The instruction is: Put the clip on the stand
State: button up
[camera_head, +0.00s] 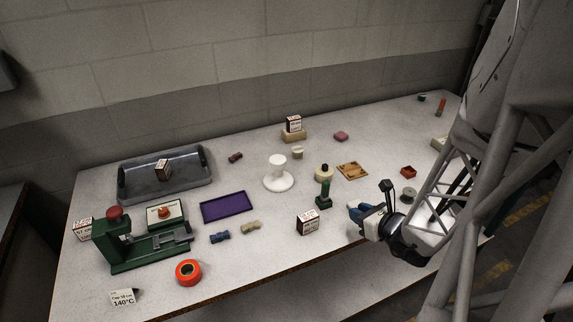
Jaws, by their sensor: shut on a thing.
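My gripper (366,220) is at the right front of the table, close to its front edge. It is shut on a small blue piece (356,211), which seems to be the clip; the jaws and my wrist hide much of it. A white stand (279,176) with a wide round base and a narrower top stands upright near the middle of the table. It is to the left of my gripper and farther back, and its top looks bare.
A small green post (324,196) and a labelled box (307,222) stand between my gripper and the white stand. A green press (120,245), a purple tray (229,207), a grey tray (193,184) and an orange ring (188,272) are farther left.

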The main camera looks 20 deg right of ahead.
jog(key=w+d+r+m+h, duration=0.2)
jog(key=w+d+r, duration=0.3)
jog(key=w+d, duration=0.6)
jog(key=w+a+r+n+g+y, duration=0.1)
jog(key=a+n+y, duration=0.3)
jog(key=a, duration=0.8)
jog(key=w+a+r+n+g+y, duration=0.1)
jog(key=a+r+n+y, duration=0.3)
jog(key=a, duration=0.9)
jog(key=shift+a+r+n+g+y, duration=0.2)
jog(key=shift+n+g+y, duration=0.3)
jog(key=shift+g+y, duration=0.3)
send_over(279, 159)
jog(key=shift+f, duration=0.8)
jog(key=shift+f, duration=0.1)
jog(key=shift+f, duration=1.65)
jog(key=shift+f, duration=0.15)
